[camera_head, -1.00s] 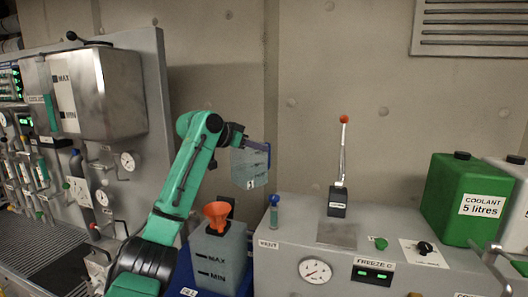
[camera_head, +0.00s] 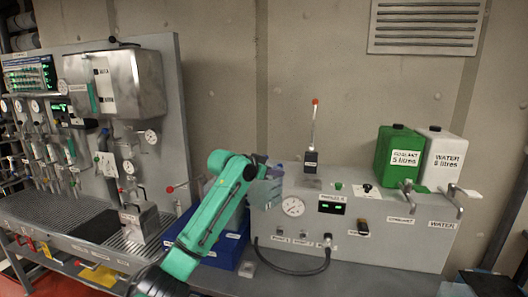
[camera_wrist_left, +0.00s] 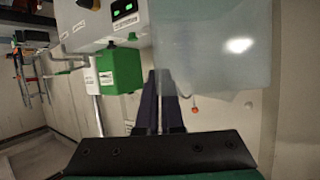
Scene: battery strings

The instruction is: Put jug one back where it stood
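A translucent grey-blue jug (camera_head: 264,193) is in my left gripper (camera_head: 268,168), in front of the left end of the grey bench unit in the head view. In the left wrist view the jug (camera_wrist_left: 210,45) fills the upper right, and the close-set dark fingers (camera_wrist_left: 163,100) are at its side. The left gripper looks shut on it. No number on the jug can be read now, so I cannot tell whether it is jug one. My right gripper is not in view.
A blue tray (camera_head: 228,252) sits partly behind my left arm. The grey unit (camera_head: 400,240) carries a gauge, a tall lever, a green coolant can (camera_head: 399,155) and a white water can (camera_head: 443,158). A black hose (camera_head: 300,270) loops in front. A drain grating (camera_head: 60,215) lies at left.

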